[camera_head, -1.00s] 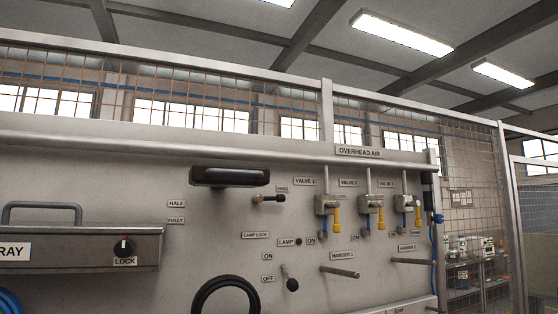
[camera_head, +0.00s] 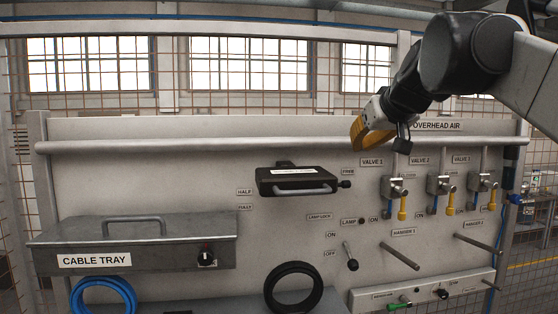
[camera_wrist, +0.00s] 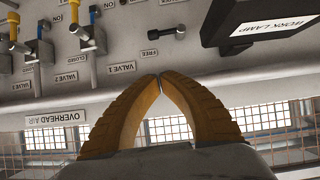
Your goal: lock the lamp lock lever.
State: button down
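The lamp lock lever shows as a short stub with a black knob (camera_head: 345,184) at the right edge of the black work lamp (camera_head: 295,181), under the FREE label (camera_head: 348,172). The lamp hides part of it in the head view. In the wrist view, the lever (camera_wrist: 165,33) lies sideways beside the FREE label, apart from my fingers. The LAMP LOCK label (camera_head: 319,217) is below it. My gripper (camera_head: 359,140) is above and slightly right of the lever. Its yellow fingers (camera_wrist: 160,76) meet at the tips with nothing between them.
The valves (camera_head: 440,188) with yellow and blue handles stand right of the lever. A rail (camera_head: 220,145) runs along the panel top. The lamp switch (camera_head: 351,262), hanger pegs (camera_head: 400,256) and cable tray (camera_head: 130,245) are lower down.

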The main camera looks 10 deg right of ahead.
jog(key=s, duration=0.1)
jog(key=p, duration=0.2)
send_over(345, 182)
jog(key=s, duration=0.1)
notch_tip(345, 182, down, 5)
jog(key=shift+a+r, duration=0.1)
jog(key=shift+r, duration=0.05)
jog(key=shift+w+f, duration=0.15)
jog(key=shift+f, duration=0.5)
jog(key=shift+w+f, duration=0.15)
jog(key=shift+f, duration=1)
jog(key=shift+w+f, duration=0.15)
jog(key=shift+f, duration=0.05)
